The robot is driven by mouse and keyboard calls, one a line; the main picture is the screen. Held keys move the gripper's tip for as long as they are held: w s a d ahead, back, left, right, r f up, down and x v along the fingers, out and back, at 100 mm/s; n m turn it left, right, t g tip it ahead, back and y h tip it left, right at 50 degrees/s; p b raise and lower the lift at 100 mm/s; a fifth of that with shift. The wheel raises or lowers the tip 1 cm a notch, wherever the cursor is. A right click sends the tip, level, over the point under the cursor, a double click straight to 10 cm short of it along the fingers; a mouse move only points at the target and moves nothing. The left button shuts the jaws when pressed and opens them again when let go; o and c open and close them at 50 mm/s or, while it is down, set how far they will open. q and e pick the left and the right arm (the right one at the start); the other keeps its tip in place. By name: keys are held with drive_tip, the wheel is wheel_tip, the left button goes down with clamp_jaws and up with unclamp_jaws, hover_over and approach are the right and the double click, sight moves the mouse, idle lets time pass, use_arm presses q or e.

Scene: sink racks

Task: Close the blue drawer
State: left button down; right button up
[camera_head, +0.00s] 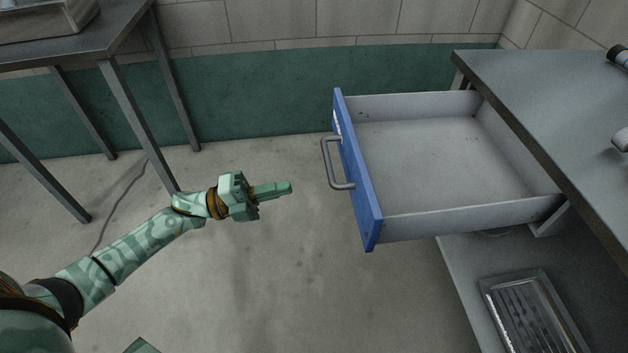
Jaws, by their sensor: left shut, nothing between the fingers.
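The blue drawer (355,178) is pulled out to the left from under the metal counter on the right. Its blue front carries a grey bar handle (330,165) that faces left. The drawer's grey inside looks empty. My left gripper (289,187) is shut and empty. It points right, towards the drawer front, and is left of the handle and apart from it in the picture. My right gripper is not in view.
The metal counter (550,85) stands at the right, with a lower shelf holding a metal tray (537,318). A metal table (75,50) stands at the upper left. A green-and-tiled wall (250,100) runs behind. The floor (280,270) before the drawer is clear.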

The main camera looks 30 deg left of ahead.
use_arm(q)
drive_tip(key=x, duration=0.7)
drive_tip(key=shift+b, duration=0.4)
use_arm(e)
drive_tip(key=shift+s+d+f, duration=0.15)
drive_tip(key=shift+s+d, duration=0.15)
use_arm(q)
drive_tip(key=shift+w+d, duration=0.15)
drive_tip(key=shift+w, duration=0.05)
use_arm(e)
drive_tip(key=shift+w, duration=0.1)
